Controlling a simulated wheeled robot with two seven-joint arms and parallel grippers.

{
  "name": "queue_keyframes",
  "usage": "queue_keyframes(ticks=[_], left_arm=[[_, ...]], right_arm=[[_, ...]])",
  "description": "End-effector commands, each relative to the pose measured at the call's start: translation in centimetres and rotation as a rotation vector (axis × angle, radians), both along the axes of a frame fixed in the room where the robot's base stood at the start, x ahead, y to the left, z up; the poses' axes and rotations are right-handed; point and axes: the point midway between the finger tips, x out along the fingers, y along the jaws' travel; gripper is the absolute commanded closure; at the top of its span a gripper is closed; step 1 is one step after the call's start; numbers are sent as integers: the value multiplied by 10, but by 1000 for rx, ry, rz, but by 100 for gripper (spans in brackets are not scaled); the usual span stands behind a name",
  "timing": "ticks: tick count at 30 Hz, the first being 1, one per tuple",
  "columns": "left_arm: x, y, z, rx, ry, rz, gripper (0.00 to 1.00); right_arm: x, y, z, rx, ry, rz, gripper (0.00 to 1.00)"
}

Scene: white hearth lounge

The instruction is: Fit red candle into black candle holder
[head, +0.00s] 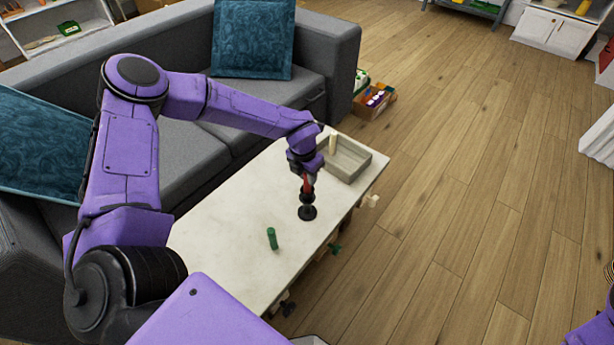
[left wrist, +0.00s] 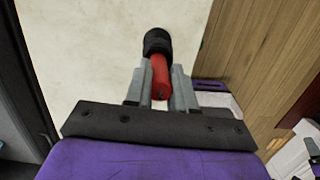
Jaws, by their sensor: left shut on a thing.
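The red candle (head: 308,184) is held upright in my left gripper (head: 309,177), which is shut on it. The black candle holder (head: 307,212) stands upright on the white table (head: 235,222), directly under the candle. The candle's lower end meets the top of the holder in the head view; I cannot tell how deep it sits. In the left wrist view the red candle (left wrist: 159,75) lies between the two fingers (left wrist: 158,88), and its far end lines up with the round black holder (left wrist: 157,41). My right gripper is not in view.
A green candle (head: 272,238) stands on the table to the front left of the holder. A grey tray (head: 357,171) with a cream candle (head: 333,143) is behind the holder. A grey sofa (head: 188,148) borders the table; wooden floor (head: 450,190) is open at right.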

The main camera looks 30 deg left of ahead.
Motion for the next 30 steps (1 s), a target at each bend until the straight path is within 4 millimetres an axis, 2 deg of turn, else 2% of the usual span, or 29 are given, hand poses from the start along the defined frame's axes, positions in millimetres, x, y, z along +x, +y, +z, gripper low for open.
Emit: queue_keyframes(ticks=[9, 15, 24, 30], left_arm=[[1, 0, 73, -2, -5, 2, 100], [1, 0, 96, 0, -2, 1, 100], [0, 0, 95, 0, 0, 1, 100], [0, 0, 57, 0, 3, 0, 100]], right_arm=[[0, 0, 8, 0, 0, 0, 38], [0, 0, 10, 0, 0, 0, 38], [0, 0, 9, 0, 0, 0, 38], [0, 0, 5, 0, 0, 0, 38]])
